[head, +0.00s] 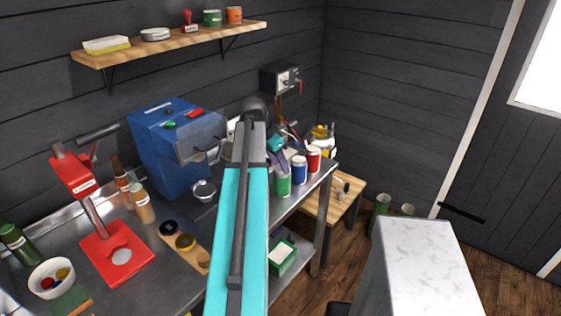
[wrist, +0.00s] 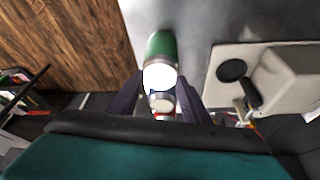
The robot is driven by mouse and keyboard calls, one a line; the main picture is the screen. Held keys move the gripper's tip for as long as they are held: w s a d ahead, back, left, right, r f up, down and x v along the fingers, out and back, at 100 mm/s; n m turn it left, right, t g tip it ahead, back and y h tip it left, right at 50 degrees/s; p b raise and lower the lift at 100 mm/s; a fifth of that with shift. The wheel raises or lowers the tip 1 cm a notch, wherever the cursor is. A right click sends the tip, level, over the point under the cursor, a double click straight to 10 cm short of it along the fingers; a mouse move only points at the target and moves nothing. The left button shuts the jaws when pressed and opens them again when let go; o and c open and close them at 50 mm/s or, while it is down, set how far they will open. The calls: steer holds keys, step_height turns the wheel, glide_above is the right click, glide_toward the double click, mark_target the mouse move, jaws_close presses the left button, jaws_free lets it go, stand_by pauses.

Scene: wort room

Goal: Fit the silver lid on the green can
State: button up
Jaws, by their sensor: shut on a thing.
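The green can (head: 283,186) stands upright near the right edge of the steel bench, closest of a row of cans. In the wrist view the green can (wrist: 161,46) shows just beyond my fingertips. My gripper (head: 283,164) is over the can, its dark fingers pointing down. In the wrist view my gripper (wrist: 160,80) is shut on the silver lid (wrist: 160,77), a bright disc between the fingertips. The lid lines up with the can's top. I cannot tell whether it touches or is seated on the rim.
A blue can (head: 299,171) and a red can (head: 314,159) stand close behind the green can. A blue machine (head: 172,150) and a red press (head: 110,252) are to the left. A wooden table (head: 345,190) lies beyond the bench, and a pale counter (head: 430,265) at right.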

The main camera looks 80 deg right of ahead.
steer(key=o, duration=1.4)
steer(key=shift+c, duration=0.2)
steer(key=shift+o, duration=0.6)
steer(key=o, duration=0.4)
steer(key=shift+o, duration=0.2)
steer(key=shift+w+r, duration=0.1)
step_height(320, 180, up, 7)
steer(key=p, duration=0.4)
